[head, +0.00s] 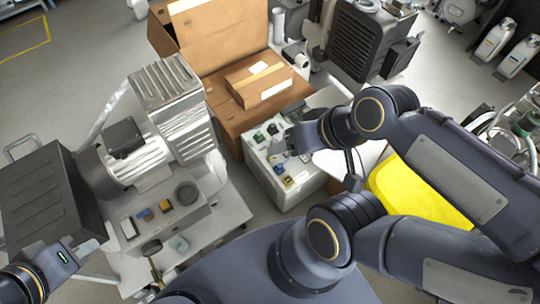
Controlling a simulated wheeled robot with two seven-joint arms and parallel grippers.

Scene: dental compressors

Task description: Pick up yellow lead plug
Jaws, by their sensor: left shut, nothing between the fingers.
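Two small yellow pieces show, and I cannot tell for sure which is the lead plug. One yellow piece (288,181) sits at the near end of the top of a white control box (290,197), close to a blue piece (280,168). The other yellow piece (165,206) is on a grey panel on the left cart. My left gripper (108,236) is shut and empty at the lower left, apart from both pieces. My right gripper (292,140) is over the white box; its fingers are mostly hidden by its wrist.
The left cart carries a compressor (140,160) and a black case (45,195). An open cardboard box (225,40) with a smaller carton (258,83) stands behind the white box. A yellow bin (415,195) is partly behind my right arm. Grey floor lies between.

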